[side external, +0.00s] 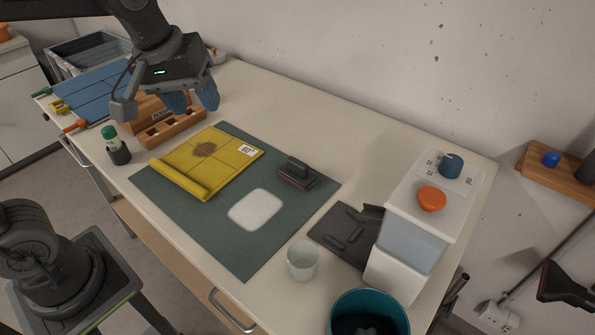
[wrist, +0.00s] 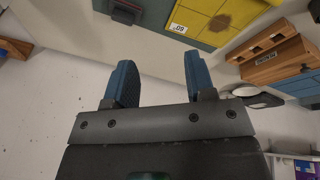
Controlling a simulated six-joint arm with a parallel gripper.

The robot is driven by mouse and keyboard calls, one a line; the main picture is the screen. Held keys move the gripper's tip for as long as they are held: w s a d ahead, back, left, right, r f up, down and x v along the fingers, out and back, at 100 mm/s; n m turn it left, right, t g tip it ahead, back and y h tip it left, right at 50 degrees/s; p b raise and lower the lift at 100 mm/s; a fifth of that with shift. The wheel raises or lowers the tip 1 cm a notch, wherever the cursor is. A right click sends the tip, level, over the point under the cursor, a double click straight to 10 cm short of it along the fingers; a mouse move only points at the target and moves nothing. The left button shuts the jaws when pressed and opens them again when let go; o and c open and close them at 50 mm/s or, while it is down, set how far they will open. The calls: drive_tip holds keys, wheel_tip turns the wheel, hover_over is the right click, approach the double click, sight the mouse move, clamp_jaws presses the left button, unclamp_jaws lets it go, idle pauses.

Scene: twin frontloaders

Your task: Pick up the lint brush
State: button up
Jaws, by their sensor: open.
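The lint brush (side external: 297,172) looks like a dark block with a raised grip and a reddish lower edge. It lies on the green mat (side external: 225,240), right of the yellow cloth. In the wrist view the lint brush (wrist: 127,10) shows at the top edge, partly cut off. My gripper (side external: 192,103) is at the upper left in the side view, above the wooden block and well away from the brush. Its blue fingers (wrist: 157,80) are spread apart with nothing between them in the wrist view.
A yellow cloth (side external: 225,155) with a brown stain and a white pad (side external: 256,209) lie on the mat. A wooden rack (side external: 170,128) and green-capped bottle (side external: 115,146) stand left. A clear cup (side external: 302,260), dark tray (side external: 345,236), white machine (side external: 413,225) and teal bin (side external: 368,312) are right.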

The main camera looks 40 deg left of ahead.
drive_tip(key=w+d+f+n+g, duration=0.25)
drive_tip(key=w+n, duration=0.35)
drive_tip(key=w, duration=0.4)
drive_tip(key=n+g, duration=0.1)
drive_tip(key=n, duration=0.4)
approach(298, 161)
wheel_tip(298, 161, down, 5)
drive_tip(key=shift+w+f, duration=0.1)
drive_tip(key=shift+d+f, duration=0.15)
drive_tip(key=shift+f, duration=2.55)
clamp_jaws()
drive_tip(key=shift+r, duration=0.1)
